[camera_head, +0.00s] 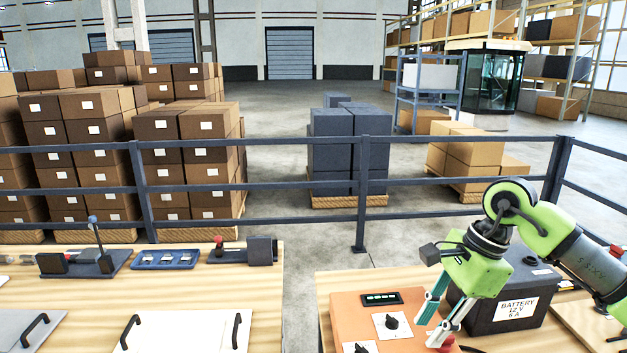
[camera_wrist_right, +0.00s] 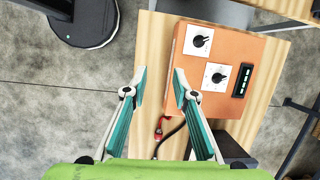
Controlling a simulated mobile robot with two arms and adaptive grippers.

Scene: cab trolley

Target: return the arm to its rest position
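My right arm comes in from the right in the head view, with its gripper (camera_head: 432,322) pointing down over the front of the orange box (camera_head: 349,314). In the right wrist view the two teal fingers of the gripper (camera_wrist_right: 161,84) stand apart with nothing between their tips. The orange box (camera_wrist_right: 246,48) lies just beyond the right fingertip there; it has two black knobs and a small display with green marks. My left gripper is in neither view.
A black battery (camera_head: 505,303) stands beside the orange box, behind my right gripper. A red clip (camera_wrist_right: 158,129) with a black cable lies near the fingers. The left table (camera_head: 262,318) holds trays and panels with handles. A dark railing (camera_head: 300,187) runs behind both tables.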

